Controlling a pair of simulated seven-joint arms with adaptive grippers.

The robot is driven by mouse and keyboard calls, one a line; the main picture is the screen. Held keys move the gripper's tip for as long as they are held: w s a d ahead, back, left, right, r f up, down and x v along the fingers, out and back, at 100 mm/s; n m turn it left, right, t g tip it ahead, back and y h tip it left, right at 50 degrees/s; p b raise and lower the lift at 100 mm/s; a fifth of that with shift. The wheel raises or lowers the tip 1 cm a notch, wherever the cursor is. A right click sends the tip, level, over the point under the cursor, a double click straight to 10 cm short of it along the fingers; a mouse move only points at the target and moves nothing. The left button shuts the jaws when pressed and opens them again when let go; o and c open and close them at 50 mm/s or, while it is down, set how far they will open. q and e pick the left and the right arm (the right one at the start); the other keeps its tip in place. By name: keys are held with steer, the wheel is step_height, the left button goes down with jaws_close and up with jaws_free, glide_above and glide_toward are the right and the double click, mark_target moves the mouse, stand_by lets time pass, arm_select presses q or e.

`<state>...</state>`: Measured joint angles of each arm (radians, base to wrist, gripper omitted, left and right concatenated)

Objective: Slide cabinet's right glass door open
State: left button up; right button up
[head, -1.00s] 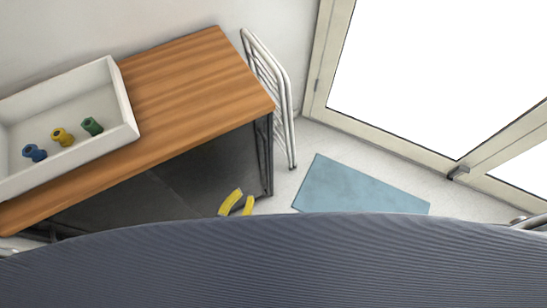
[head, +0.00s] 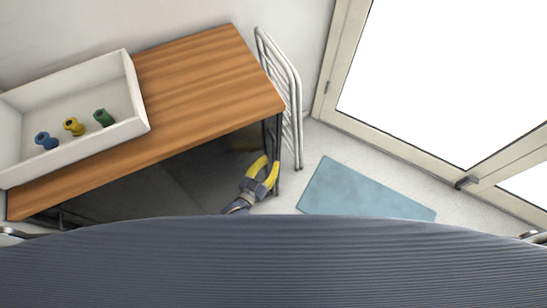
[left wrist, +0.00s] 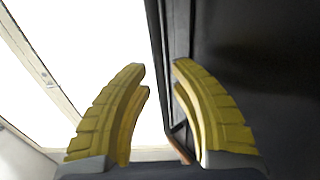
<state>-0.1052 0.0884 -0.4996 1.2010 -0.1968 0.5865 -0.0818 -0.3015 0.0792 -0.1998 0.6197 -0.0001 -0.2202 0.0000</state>
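The cabinet has a wooden top (head: 205,85) and a dark front (head: 120,190) of glass panels, seen from above in the head view. I cannot tell the right door's edge from the other panel, nor whether it stands open. My left gripper (head: 270,161) is by the cabinet's front right corner, below the top. In the left wrist view its yellow fingers (left wrist: 158,75) are apart with nothing between them. A dark upright cabinet edge (left wrist: 178,60) stands beyond the fingertips, near the right finger. I cannot tell whether they touch. My right gripper is out of view.
A white tray (head: 137,90) with blue (head: 46,141), yellow (head: 74,127) and green (head: 103,117) spools sits on the cabinet. A white metal rack (head: 292,95) stands at its right end. A blue mat (head: 360,190) lies on the floor before a glazed door (head: 430,80).

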arm_select(q)
steer(key=shift+x, duration=1.3)
steer(key=shift+c, duration=0.4)
jaws_close()
steer(key=shift+s, duration=0.1)
